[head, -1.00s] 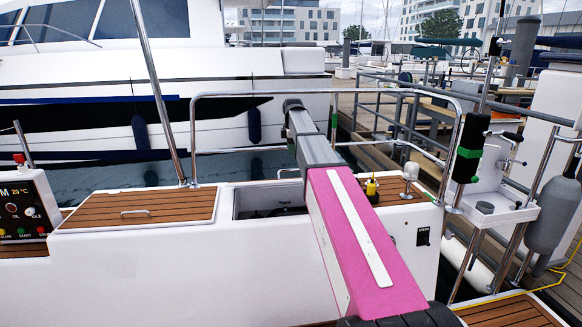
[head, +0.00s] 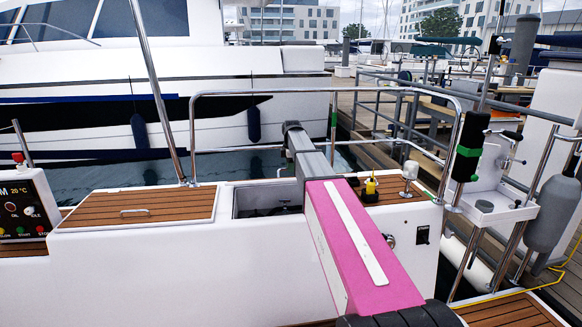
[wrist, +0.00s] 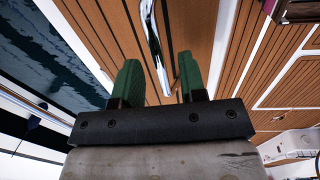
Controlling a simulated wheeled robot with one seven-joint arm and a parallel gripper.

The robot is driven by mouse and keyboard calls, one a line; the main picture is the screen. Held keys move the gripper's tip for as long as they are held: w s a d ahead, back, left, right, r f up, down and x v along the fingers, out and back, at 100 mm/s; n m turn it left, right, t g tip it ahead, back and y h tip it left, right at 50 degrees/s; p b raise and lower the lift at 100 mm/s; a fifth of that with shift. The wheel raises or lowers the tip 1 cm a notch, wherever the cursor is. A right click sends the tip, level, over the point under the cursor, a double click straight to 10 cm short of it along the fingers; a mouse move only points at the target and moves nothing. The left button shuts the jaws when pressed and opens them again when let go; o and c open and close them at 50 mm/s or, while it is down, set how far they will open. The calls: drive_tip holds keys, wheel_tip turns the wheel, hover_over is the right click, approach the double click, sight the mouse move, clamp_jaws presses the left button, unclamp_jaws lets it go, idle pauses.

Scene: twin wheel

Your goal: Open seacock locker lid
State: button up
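A teak-slatted lid (head: 140,208) with a small metal handle (head: 134,212) lies closed on the white locker top at the left in the head view. An uncovered recess (head: 250,200) with dark contents lies just right of it. I cannot tell which is the seacock locker. In the wrist view my gripper (wrist: 158,82) has its two green fingers apart, with nothing held between them. A shiny curved metal bar (wrist: 153,45) shows just beyond the fingertips, over teak slats (wrist: 205,35). I cannot tell whether they touch. In the head view my arm hides the gripper.
A steel rail (head: 325,91) arches over the locker top. A yellow-and-black fitting (head: 371,187) and a pale knob (head: 409,174) stand right of my arm. A control panel (head: 22,208) is at far left. Water and another boat lie beyond.

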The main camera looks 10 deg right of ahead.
clamp_jaws()
drive_tip(key=w+r, duration=0.5)
drive_tip(key=w, duration=0.6)
drive_tip(key=w+r, duration=0.6)
drive_tip(key=w, duration=0.6)
drive_tip(key=shift+s, duration=0.1)
unclamp_jaws()
drive_tip(key=shift+r, duration=0.2)
